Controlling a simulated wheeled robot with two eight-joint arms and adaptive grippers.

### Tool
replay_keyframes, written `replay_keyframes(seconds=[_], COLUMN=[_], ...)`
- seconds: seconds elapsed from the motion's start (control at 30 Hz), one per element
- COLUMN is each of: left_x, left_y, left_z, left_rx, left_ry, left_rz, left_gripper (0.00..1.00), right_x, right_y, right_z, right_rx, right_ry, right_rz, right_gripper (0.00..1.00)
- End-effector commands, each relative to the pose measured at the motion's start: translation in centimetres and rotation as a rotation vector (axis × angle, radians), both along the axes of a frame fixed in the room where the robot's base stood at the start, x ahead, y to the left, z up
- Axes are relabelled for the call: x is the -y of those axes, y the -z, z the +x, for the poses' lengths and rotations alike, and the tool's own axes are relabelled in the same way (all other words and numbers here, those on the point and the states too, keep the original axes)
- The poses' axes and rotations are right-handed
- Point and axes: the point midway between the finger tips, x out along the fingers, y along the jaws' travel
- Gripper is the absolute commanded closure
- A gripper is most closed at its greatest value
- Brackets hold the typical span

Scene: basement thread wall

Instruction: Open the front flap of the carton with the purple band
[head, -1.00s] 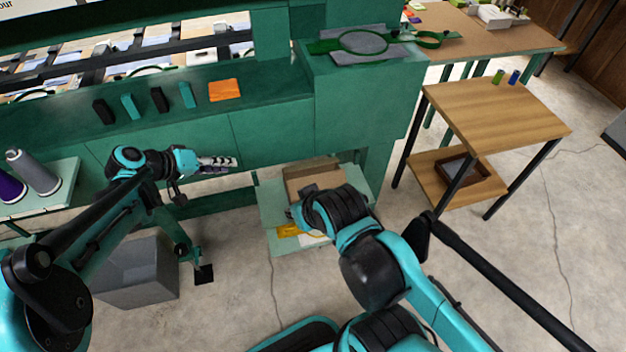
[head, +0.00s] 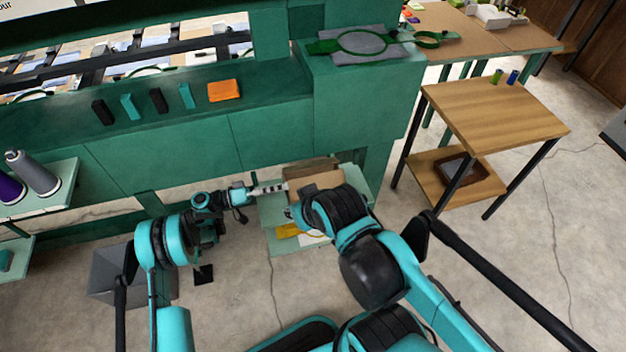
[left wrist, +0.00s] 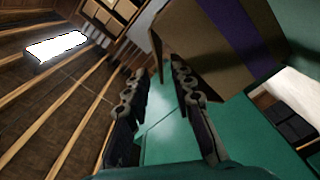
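The brown cardboard carton (head: 325,180) sits on the low pale-green shelf, partly hidden behind my right arm. In the left wrist view the carton (left wrist: 200,45) fills the upper right, tilted in the picture, with a purple band (left wrist: 250,35) along it. My left gripper (head: 272,188) is at the carton's left side in the head view. In the left wrist view its two fingers (left wrist: 160,74) are apart with nothing between them; the right finger overlaps the carton's lower edge, contact unclear. My right gripper is mostly hidden behind its own wrist, in front of the carton.
The pale-green shelf (head: 275,238) also bears a yellow item (head: 287,230). The green bench (head: 270,130) overhangs behind it. A wooden side table (head: 500,110) stands to the right. A grey box (head: 105,275) is on the floor at left. Floor in front of the shelf is bare.

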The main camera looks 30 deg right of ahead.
Motion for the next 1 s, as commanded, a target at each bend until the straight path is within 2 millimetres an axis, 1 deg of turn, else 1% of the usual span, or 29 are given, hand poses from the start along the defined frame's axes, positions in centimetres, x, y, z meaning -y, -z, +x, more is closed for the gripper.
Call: replay_keyframes(seconds=[0.17,0.3,0.5,0.6,0.7,1.0], left_x=[2.8,5.7,9.2,10.3,11.0,11.2], left_y=[0.2,0.3,0.2,0.1,0.0,-0.1], left_z=[-0.8,-1.5,-2.3,-2.5,-2.6,-2.7], left_rx=[-0.001,-0.001,-0.001,-0.001,-0.001,-0.001], left_ry=[0.004,0.004,0.002,0.001,0.000,-0.001], left_rz=[0.001,0.002,0.002,0.002,0.002,0.002], left_gripper=[0.76,0.76,0.76,0.76,0.76,0.76], right_x=[0.0,0.0,0.0,0.0,0.0,0.0], right_y=[1.1,2.1,3.2,3.6,3.7,3.7], right_z=[0.0,0.0,0.0,0.0,0.0,0.0], right_rx=[0.000,0.000,0.000,0.000,0.000,0.000], right_ry=[0.000,0.000,0.000,0.000,0.000,0.000], right_rz=[0.000,0.000,0.000,0.000,0.000,0.000], right_gripper=[0.74,0.74,0.74,0.74,0.74,0.74])
